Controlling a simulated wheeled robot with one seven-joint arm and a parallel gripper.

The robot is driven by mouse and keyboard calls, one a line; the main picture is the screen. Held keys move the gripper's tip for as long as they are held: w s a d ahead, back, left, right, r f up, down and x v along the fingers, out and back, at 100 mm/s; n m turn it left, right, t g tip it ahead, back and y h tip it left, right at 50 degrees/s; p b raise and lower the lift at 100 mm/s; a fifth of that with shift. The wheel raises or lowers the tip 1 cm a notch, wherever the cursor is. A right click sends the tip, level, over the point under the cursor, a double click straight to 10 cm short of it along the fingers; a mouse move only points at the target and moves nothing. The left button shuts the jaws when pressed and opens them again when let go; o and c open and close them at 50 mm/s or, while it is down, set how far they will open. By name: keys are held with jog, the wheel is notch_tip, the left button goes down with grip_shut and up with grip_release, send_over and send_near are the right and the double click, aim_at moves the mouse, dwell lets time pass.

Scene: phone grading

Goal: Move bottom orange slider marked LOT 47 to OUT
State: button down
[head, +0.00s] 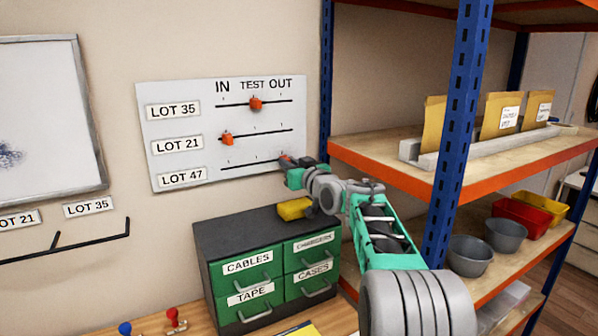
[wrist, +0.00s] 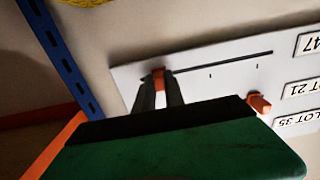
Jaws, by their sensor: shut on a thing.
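A white board (head: 220,128) on the wall carries three slots under the words IN, TEST and OUT. The bottom orange slider (head: 284,157), in the LOT 47 (head: 182,178) row, is at the right end of its slot, below OUT. My gripper (head: 290,165) is shut on it and hides part of it. The wrist view shows the board upside down, with the orange slider (wrist: 158,73) between the two fingertips (wrist: 159,84) at the slot's left end there.
The LOT 35 slider (head: 256,103) is at TEST and the LOT 21 slider (head: 227,138) near IN. A drawer cabinet (head: 235,240) with a yellow object (head: 294,208) on top stands below my arm. A shelf rack's blue post (head: 465,110) is close on the right.

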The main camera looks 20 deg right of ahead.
jog(key=shift+d+r, duration=0.1)
jog(key=shift+r, duration=0.4)
jog(key=c, duration=1.8)
grip_release()
jog(key=shift+o, duration=1.4)
jog(key=shift+s+d+f, duration=0.1)
jog(key=shift+d+f, duration=0.05)
jog(key=shift+o, duration=0.6)
jog(key=shift+f, duration=0.15)
jog(key=s+b, duration=0.1)
jog(key=s, duration=0.1)
jog(key=s+b, duration=0.1)
jog(key=s, duration=0.2)
jog(key=s+d+b, duration=0.1)
jog(key=s, duration=0.1)
jog(key=shift+s, duration=0.35)
